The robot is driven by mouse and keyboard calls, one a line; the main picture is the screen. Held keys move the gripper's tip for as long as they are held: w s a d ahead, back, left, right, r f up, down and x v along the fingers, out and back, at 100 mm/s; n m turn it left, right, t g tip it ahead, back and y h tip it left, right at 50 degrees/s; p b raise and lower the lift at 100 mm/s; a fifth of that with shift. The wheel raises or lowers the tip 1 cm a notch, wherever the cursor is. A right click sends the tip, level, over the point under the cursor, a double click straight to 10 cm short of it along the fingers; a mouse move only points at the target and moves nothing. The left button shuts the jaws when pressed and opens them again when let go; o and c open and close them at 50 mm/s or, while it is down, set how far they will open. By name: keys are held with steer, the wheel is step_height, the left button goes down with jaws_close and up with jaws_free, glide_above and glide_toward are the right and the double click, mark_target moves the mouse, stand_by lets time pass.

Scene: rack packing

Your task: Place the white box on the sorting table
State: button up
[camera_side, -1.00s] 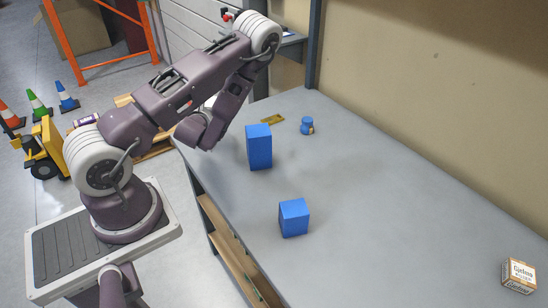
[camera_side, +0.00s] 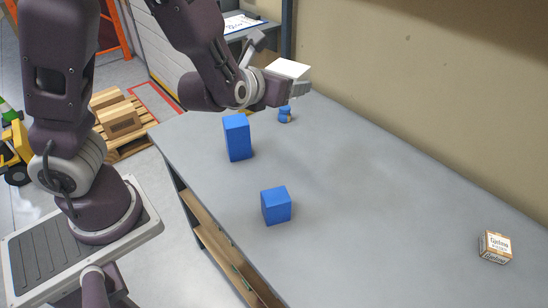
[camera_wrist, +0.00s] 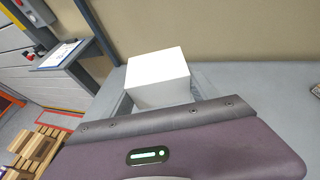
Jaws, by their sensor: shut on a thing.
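The white box (camera_side: 288,69) is held in my gripper (camera_side: 301,87) above the far end of the grey sorting table (camera_side: 360,180). In the wrist view the white box (camera_wrist: 158,77) sits just beyond the front edge of my gripper's purple housing, with the grey jaws (camera_wrist: 197,86) partly showing at its sides. The jaws are shut on the box. Its underside is hidden by my gripper in both views.
A tall blue block (camera_side: 238,138), a smaller blue block (camera_side: 276,206) and a small blue item (camera_side: 285,114) stand on the table. A printed carton (camera_side: 495,247) is at the right. A wall (camera_side: 420,80) borders the far side. The table's middle is clear.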

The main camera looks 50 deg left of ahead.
steer(key=a+f+n+g+y, duration=0.15)
steer(key=a+f, duration=0.25)
steer(key=a, duration=0.6)
steer(key=n+g+y, duration=0.4)
steer(key=n+y, duration=0.2)
glide_above(190, 141)
step_height(190, 141, down, 14)
steer(key=shift+d, duration=0.1)
step_height(190, 141, down, 10)
steer(key=shift+r, duration=0.2)
